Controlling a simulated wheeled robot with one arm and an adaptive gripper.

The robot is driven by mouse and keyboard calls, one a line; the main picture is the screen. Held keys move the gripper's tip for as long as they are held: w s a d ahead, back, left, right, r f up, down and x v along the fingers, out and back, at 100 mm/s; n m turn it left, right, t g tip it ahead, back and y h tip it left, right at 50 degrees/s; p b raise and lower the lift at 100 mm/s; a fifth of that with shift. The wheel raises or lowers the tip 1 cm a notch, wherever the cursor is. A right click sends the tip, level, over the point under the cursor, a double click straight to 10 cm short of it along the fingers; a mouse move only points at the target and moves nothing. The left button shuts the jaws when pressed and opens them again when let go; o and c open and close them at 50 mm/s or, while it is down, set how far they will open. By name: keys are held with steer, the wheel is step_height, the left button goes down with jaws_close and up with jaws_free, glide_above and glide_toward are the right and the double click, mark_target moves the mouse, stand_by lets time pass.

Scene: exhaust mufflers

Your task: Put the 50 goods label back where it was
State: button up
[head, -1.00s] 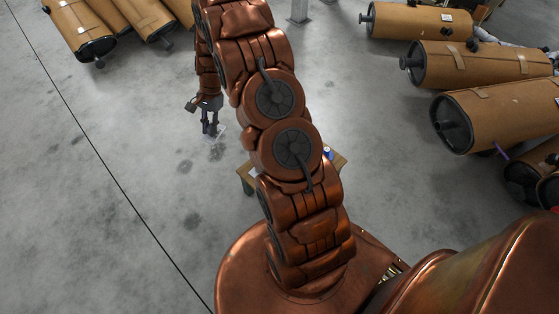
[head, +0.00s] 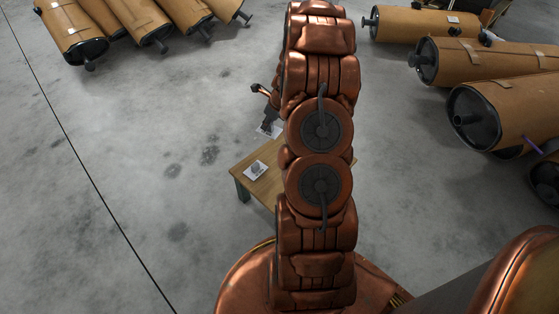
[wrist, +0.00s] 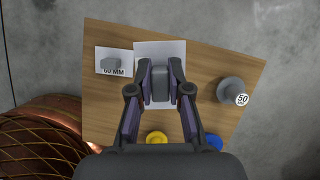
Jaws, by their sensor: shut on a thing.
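My gripper (wrist: 160,68) is shut on a grey block (wrist: 160,86) with a white card (wrist: 175,48) joined to it, a goods label. Its number is hidden from me. In the head view my gripper (head: 268,118) is just past the table's far edge, with the white card (head: 271,131) under it. In the wrist view a similar white label marked 60 MM (wrist: 104,54) lies at the left of the wooden table (wrist: 205,65). A grey round piece (wrist: 229,88) with a white 50 face (wrist: 242,99) is at the right.
A yellow round thing (wrist: 157,137) and a blue one (wrist: 214,142) sit near the table's lower edge, partly hidden by my gripper. Cardboard-wrapped mufflers lie at the back left (head: 70,30) and right (head: 480,60). The floor left of the table is clear.

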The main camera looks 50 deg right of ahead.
steer(key=d+f+m+b, duration=0.1)
steer(key=f+b, duration=0.1)
steer(key=f, duration=0.2)
steer(key=s+d+f+m+b, duration=0.1)
steer(key=f+b, duration=0.1)
steer(key=f, duration=0.2)
steer(key=s+d+f+h+b, duration=0.1)
steer(key=f+b, duration=0.2)
steer(key=f, duration=0.2)
steer(key=shift+d+m, duration=0.3)
steer(key=shift+m, duration=0.1)
steer(key=shift+r, duration=0.1)
steer(key=o, duration=0.8)
steer(key=shift+c, duration=0.2)
